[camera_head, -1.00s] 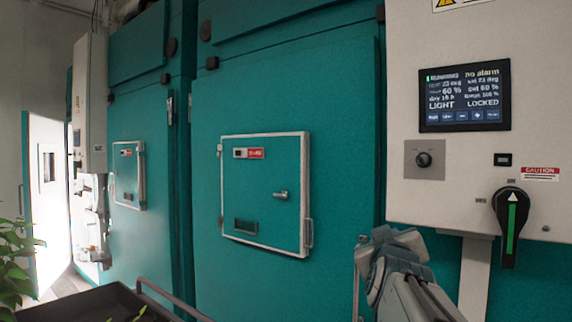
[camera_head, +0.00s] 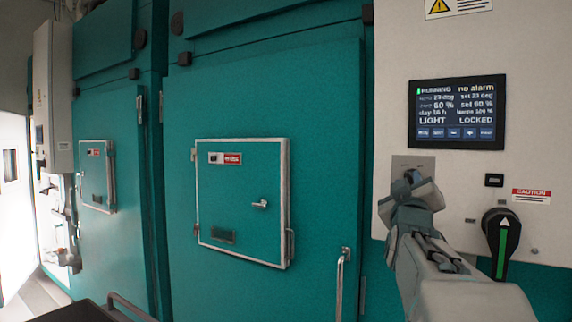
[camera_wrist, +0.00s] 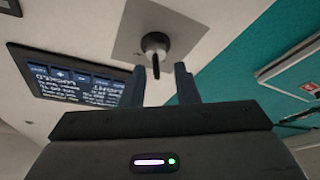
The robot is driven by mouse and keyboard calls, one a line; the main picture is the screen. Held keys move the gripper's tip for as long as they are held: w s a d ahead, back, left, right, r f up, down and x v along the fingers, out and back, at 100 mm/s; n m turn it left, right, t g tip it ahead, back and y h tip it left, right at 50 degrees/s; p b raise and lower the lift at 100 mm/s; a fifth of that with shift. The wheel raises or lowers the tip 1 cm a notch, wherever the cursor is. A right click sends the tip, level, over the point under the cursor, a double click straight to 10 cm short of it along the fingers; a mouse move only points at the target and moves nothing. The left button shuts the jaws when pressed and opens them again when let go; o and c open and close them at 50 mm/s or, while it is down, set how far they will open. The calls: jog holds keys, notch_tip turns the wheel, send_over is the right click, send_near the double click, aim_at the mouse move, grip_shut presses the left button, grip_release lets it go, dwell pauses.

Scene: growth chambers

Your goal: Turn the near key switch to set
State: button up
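The near key switch (camera_wrist: 154,43) is a dark round knob with a key, on a grey square plate (camera_wrist: 128,32) on the white control panel. In the head view the plate (camera_head: 426,163) shows its upper part, and my gripper (camera_head: 411,181) covers most of the switch. In the wrist view my gripper (camera_wrist: 161,77) is open, with its two dark fingers apart. The key points down into the space between the fingertips. I see no finger contact with it. The display (camera_head: 457,114) reads RUNNING, no alarm, LIGHT and LOCKED.
A black rotary handle (camera_head: 502,238) with a green stripe sits right of my arm, below a caution label (camera_head: 531,196). A teal door with a framed hatch (camera_head: 242,202) and a vertical bar handle (camera_head: 341,285) stand to the left. A dark tray edge (camera_head: 85,312) shows at bottom left.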

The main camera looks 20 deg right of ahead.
aim_at(409, 178)
jog(key=shift+w+d+r+p, duration=0.55)
jog(key=shift+w+r, duration=0.05)
jog(key=shift+w, duration=0.1)
jog(key=shift+w+d+f, duration=0.15)
jog(key=shift+w+d, duration=0.25)
jog(key=shift+s+a, duration=0.1)
jog(key=shift+s, duration=0.1)
grip_shut()
